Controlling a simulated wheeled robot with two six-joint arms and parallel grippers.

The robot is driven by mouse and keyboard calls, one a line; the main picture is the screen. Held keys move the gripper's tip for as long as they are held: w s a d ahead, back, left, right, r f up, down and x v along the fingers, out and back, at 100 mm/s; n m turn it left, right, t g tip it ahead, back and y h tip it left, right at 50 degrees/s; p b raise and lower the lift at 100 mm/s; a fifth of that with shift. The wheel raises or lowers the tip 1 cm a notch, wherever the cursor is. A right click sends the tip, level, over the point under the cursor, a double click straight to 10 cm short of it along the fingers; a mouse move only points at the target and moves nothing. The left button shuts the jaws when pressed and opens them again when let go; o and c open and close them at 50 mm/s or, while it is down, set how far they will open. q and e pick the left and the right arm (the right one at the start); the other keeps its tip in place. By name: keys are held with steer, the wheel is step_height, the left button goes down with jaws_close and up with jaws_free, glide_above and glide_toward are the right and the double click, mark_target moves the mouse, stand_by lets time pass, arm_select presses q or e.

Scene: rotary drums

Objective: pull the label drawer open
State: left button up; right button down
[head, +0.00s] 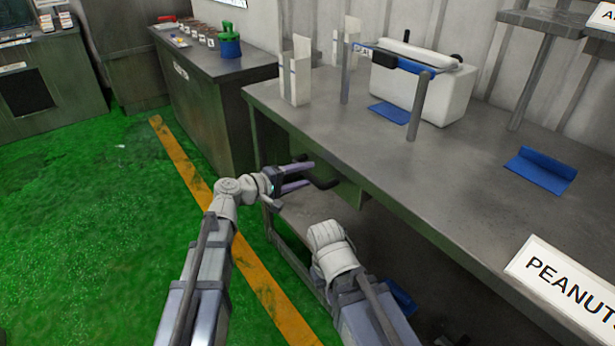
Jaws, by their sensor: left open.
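The label drawer appears to be the greenish panel (349,190) under the front edge of the grey workbench. A dark bar handle (326,184) stands out from it, partly hidden by my left gripper. My left gripper (307,175) is open, with its two fingers pointing right at the handle. The fingers look level with the handle; I cannot tell whether they touch it. My right arm shows at the lower middle, but its gripper is out of sight.
The workbench top (400,165) overhangs the drawer. On it stand a white machine (425,90) with a blue-edged bar, white upright holders (297,72) and blue pieces (541,169). A side counter (215,65) stands behind. Green floor (90,220) to the left is clear.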

arm_select(q)
steer(key=shift+w+d+f, duration=0.15)
steer(key=shift+w+d, duration=0.25)
steer(key=shift+d, duration=0.2)
steer(key=shift+c, duration=0.3)
jaws_close()
stand_by(0.8)
